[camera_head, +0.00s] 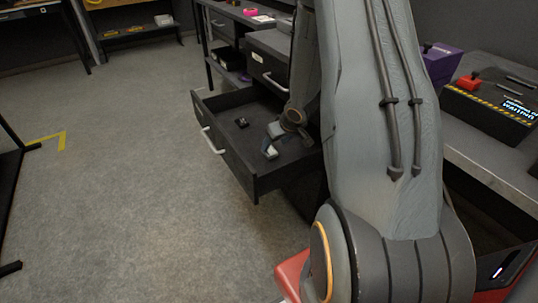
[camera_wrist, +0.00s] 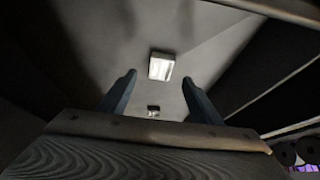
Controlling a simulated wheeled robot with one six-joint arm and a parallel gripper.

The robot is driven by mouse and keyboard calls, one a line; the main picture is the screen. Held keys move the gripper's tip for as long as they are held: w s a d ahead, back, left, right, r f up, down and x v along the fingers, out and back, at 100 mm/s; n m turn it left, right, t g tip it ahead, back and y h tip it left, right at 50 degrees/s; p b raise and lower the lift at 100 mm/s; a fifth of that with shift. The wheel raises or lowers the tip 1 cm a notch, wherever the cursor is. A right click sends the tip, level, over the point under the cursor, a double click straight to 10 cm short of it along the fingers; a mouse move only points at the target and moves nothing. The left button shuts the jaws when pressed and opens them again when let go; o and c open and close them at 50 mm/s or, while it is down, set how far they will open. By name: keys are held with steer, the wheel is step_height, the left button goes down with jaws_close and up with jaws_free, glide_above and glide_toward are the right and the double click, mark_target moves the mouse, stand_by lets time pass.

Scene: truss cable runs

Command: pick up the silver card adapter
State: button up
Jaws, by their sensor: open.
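The silver card adapter (camera_wrist: 161,66) is a small bright, pale block on the dark drawer floor in the wrist view. It shows between and slightly beyond my two blue-grey fingertips. My gripper (camera_wrist: 159,77) is open, with a finger on each side of the line to the adapter and nothing held. In the head view my gripper (camera_head: 271,140) reaches down into the open drawer (camera_head: 228,160). There I cannot clearly tell the adapter from the pale parts at my fingers.
A small dark item with a light top (camera_wrist: 153,111) lies nearer the gripper base in the wrist view. A small dark item (camera_head: 242,122) also lies in the drawer in the head view. The drawer walls surround the gripper. A workbench with a black box (camera_head: 493,105) stands right; open floor lies left.

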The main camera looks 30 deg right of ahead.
mark_target(270, 150)
steer(key=b+x, duration=0.2)
steer(key=x, duration=0.3)
steer(key=shift+w+a+f, duration=0.1)
steer(key=shift+f, duration=0.25)
steer(key=c, duration=1.1)
